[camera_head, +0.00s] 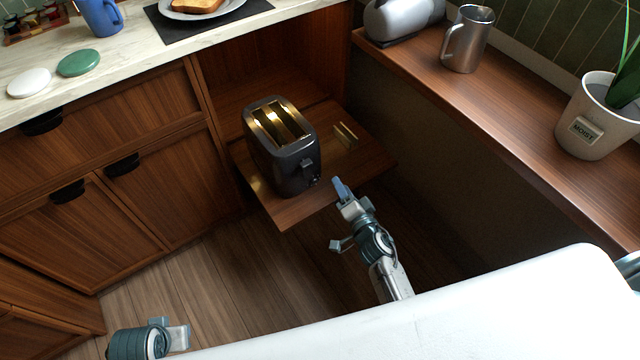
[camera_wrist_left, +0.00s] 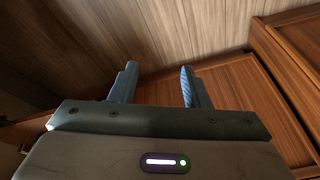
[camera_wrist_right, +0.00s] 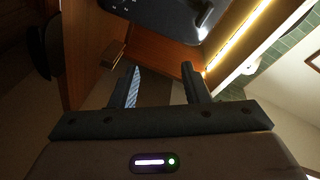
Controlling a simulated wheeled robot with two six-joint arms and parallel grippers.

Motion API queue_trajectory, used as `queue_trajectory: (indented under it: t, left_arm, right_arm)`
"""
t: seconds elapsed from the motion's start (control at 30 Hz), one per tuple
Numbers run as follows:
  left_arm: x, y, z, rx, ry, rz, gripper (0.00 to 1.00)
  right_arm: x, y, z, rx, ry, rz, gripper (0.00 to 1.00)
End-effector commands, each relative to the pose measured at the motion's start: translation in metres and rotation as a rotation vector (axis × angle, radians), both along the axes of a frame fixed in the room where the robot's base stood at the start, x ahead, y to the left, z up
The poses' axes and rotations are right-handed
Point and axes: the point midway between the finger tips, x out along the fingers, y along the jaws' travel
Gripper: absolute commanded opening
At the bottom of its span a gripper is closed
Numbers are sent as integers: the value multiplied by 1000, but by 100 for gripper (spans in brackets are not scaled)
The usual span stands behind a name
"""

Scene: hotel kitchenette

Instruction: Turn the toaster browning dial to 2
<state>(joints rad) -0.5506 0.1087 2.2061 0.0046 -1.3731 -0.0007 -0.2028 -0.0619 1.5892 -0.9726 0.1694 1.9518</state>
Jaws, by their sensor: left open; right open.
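The dark grey toaster (camera_head: 281,148) stands upright on a pulled-out wooden shelf (camera_head: 290,214), its two slots glowing and looking empty. Its lever (camera_head: 307,170) is on the end facing me. The browning dial is too small to make out, so its setting cannot be read. My right gripper (camera_head: 339,216) is open and empty, just in front of the shelf edge and apart from the toaster. In the right wrist view the toaster (camera_wrist_right: 160,10) shows beyond the open fingers (camera_wrist_right: 160,82). My left gripper (camera_wrist_left: 158,75) is open and empty, low over the floor, away from the toaster.
A brass slotted plate (camera_head: 346,135) lies on the shelf beside the toaster. A wooden ledge (camera_head: 510,115) on the right holds a metal mug (camera_head: 467,40), a silver appliance (camera_head: 402,18) and a potted plant (camera_head: 598,118). Cabinets (camera_head: 100,160) stand left. Floor in front is clear.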

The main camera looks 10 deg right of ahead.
Motion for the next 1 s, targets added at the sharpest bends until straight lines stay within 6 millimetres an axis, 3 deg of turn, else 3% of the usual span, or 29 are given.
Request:
queue_trajectory:
  t: [0.17, 0.4, 0.63, 0.83, 1.0]
  left_arm:
    - [0, 2, -16, 1, 19, 4, 43]
    - [-1, 5, -36, 3, 39, 8, 43]
    - [-2, 6, -47, 4, 48, 10, 43]
    - [-1, 5, -38, 5, 39, 7, 43]
    - [0, 3, -12, 6, 19, 3, 43]
  right_arm:
    - [0, 8, -2, -265, -11, 138, 42]
    - [-6, 12, -24, -589, 37, 315, 42]
    - [-11, 8, -41, -746, 85, 395, 42]
    - [-3, 10, -48, -763, 90, 403, 42]
    - [17, 18, -57, -763, 90, 402, 42]
